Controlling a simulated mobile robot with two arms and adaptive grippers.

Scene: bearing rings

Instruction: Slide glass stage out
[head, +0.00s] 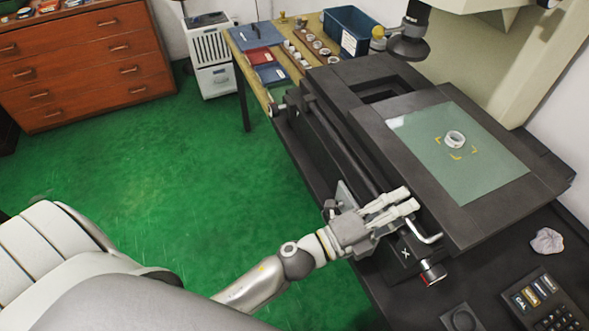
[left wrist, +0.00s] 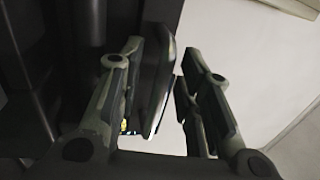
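The glass stage (head: 490,183) is a pale green glass plate in a wide black frame on the measuring machine at the right. A white bearing ring (head: 455,139) lies on the glass inside yellow corner marks. A bent silver handle (head: 430,239) sticks out at the stage's near left corner. My left gripper (head: 410,198) is at the stage's near left edge, just above and left of that handle. Its fingers are apart. In the left wrist view, a dark rounded piece (left wrist: 160,85) shows between the fingers; I cannot tell whether they touch it. My right gripper is not in view.
A knob with a red band (head: 433,273) sits below the handle, by an X mark. A keypad (head: 550,305) and a crumpled cloth (head: 547,241) lie at the lower right. A lens head (head: 408,45) hangs above the stage's far end. Green floor lies open at left.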

